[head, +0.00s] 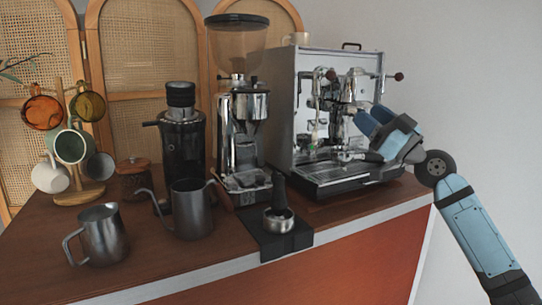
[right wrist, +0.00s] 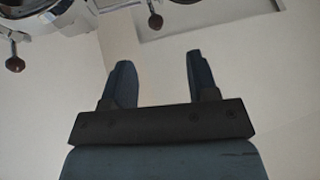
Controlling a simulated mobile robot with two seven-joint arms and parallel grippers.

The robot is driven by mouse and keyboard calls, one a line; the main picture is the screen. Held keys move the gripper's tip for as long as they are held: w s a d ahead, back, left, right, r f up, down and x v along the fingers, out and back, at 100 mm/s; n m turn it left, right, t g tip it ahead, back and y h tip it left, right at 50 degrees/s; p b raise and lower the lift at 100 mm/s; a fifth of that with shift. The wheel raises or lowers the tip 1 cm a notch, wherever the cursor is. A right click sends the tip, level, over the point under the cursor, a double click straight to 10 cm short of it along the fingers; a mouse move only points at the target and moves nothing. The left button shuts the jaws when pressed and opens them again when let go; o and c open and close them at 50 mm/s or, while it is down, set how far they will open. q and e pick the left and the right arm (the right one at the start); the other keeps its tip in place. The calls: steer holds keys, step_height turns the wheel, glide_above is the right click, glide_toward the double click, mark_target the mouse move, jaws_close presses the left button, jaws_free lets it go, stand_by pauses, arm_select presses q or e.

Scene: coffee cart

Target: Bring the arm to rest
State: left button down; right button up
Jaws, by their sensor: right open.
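My right arm comes in from the right in the head view. Its gripper (head: 372,122) is raised in front of the right part of the espresso machine (head: 312,130). In the right wrist view the two fingers of my right gripper (right wrist: 157,82) stand apart with nothing between them. I cannot tell from the head view whether the gripper touches the machine. My left gripper is not in view.
A grinder (head: 247,130), a gooseneck kettle (head: 190,212), a steel pitcher (head: 103,236) and a mug tree (head: 80,190) stand on the brown counter (head: 150,258). The wall side at right is clear.

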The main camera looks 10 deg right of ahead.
steer(key=s+a+f+m+g+h, duration=0.15)
steer(key=a+f, duration=0.25)
steer(key=f, duration=0.4)
steer(key=s+a+f, duration=0.3)
steer(key=f, duration=0.4)
steer(key=s+a+f+m+h, duration=0.1)
steer(key=s+a+f, duration=0.4)
steer(key=s+f, duration=0.3)
steer(key=s+a+f+m+h, duration=0.15)
steer(key=s+a+f, duration=0.25)
steer(key=s+f, duration=0.4)
steer(key=s+a+f+m+h, duration=0.2)
steer(key=s+m, duration=0.1)
steer(key=s, duration=0.9)
arm_select(q)
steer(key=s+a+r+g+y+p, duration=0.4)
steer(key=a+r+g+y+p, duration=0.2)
steer(key=p, duration=3.3)
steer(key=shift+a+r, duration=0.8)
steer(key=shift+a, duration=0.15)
arm_select(e)
steer(key=s+d+r+g+h, duration=0.4)
steer(key=d+r+g+h, duration=0.1)
steer(key=d, duration=0.3)
steer(key=shift+r+g+h, duration=0.3)
steer(key=shift+r+g, duration=0.45)
steer(key=shift+r, duration=0.05)
